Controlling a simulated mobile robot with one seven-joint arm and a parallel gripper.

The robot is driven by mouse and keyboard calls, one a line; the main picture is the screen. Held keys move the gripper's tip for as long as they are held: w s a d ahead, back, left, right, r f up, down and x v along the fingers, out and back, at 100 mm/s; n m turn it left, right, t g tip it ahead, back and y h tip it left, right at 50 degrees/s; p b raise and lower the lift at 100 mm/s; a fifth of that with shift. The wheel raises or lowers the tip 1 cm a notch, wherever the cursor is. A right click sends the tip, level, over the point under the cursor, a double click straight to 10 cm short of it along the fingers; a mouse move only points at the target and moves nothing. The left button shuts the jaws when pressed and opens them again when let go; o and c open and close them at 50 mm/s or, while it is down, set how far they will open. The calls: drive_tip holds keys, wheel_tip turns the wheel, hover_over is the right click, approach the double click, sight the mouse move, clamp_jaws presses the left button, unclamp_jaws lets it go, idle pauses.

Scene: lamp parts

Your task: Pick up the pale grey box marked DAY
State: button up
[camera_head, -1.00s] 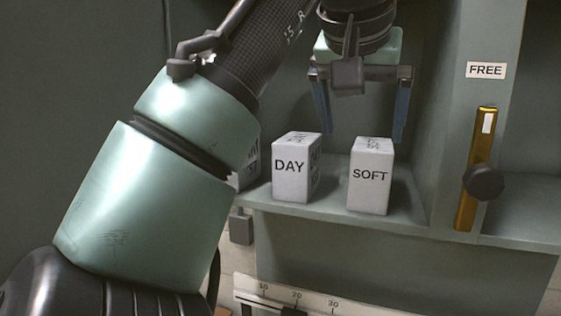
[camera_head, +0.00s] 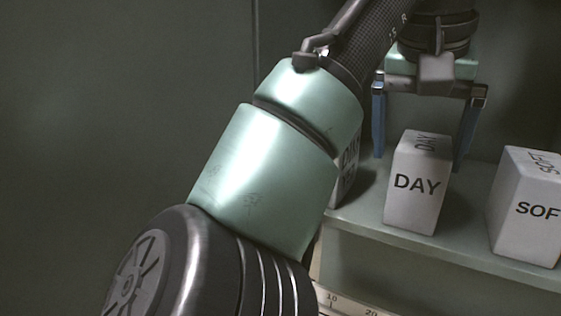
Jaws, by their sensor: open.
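The pale grey box marked DAY (camera_head: 414,197) stands upright on the shelf, its name showing on its front and top. My gripper (camera_head: 420,158) is open, with its two blue fingers pointing down. In the picture one finger is left of the box's top and the other is at its right edge. The fingertips reach about the height of the box's upper part. I cannot tell whether they are beside the box or behind it, or whether they touch it. Nothing shows held in the jaws.
A similar box, its marking cut off at SOF (camera_head: 528,212), stands to the right with a gap between. Another pale box (camera_head: 347,176) is mostly hidden behind my arm on the left. The shelf (camera_head: 440,246) has a front edge just before the boxes. A dark wall is behind.

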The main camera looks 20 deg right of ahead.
drive_tip(key=shift+w+d+f, duration=0.1)
drive_tip(key=shift+f, duration=0.2)
drive_tip(key=shift+s+d, duration=0.15)
drive_tip(key=shift+s, duration=0.3)
drive_tip(key=shift+d+f+p, duration=0.15)
drive_tip(key=shift+f+p, duration=0.15)
drive_tip(key=shift+p, duration=0.2)
drive_tip(key=x, duration=0.1)
drive_tip(key=p+x, duration=0.1)
drive_tip(key=x, duration=0.1)
drive_tip(key=shift+w+d+f, duration=0.1)
drive_tip(key=shift+w+d, duration=0.1)
drive_tip(key=shift+w, duration=0.15)
drive_tip(key=shift+d+f+p, duration=0.15)
drive_tip(key=shift+f+p, duration=0.15)
drive_tip(key=shift+f, duration=0.15)
